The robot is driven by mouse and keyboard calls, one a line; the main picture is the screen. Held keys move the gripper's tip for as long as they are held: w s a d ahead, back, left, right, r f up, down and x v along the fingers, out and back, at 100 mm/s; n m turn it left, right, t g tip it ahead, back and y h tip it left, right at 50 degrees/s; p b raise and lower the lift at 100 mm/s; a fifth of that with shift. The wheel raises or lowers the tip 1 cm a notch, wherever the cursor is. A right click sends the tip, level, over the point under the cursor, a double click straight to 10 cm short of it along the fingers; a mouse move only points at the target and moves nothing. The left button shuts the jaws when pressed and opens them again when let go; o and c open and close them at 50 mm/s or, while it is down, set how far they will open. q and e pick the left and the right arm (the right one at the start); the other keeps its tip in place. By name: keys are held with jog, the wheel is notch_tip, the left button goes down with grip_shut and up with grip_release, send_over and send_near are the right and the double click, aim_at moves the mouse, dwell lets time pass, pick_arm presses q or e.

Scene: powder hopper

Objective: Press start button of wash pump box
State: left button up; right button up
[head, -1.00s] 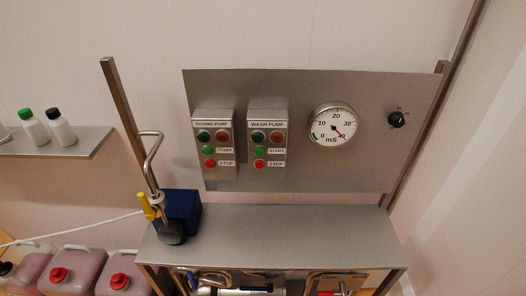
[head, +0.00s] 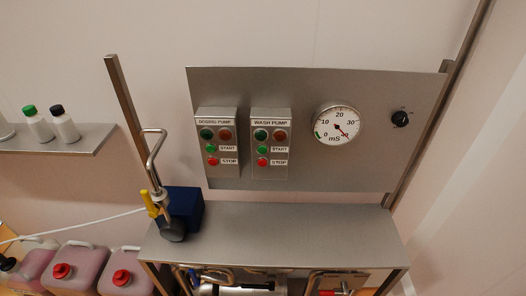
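The wash pump box (head: 270,143) is a grey metal box on the upright steel panel, labelled WASH PUMP. Its green start button (head: 262,149) sits left of the START label. Its red stop button (head: 262,162) is just below, beside the STOP label. Above them are a dark green lamp (head: 260,135) and a dark red lamp (head: 280,135). Neither of my grippers shows in the head view, and nothing touches or covers the box.
The similar dosing pump box (head: 218,142) is close on the left. A round gauge (head: 337,124) and black knob (head: 400,119) are to the right. Below is a bare steel shelf (head: 290,232), with a blue block (head: 186,207) and bent pipe (head: 155,160) at its left.

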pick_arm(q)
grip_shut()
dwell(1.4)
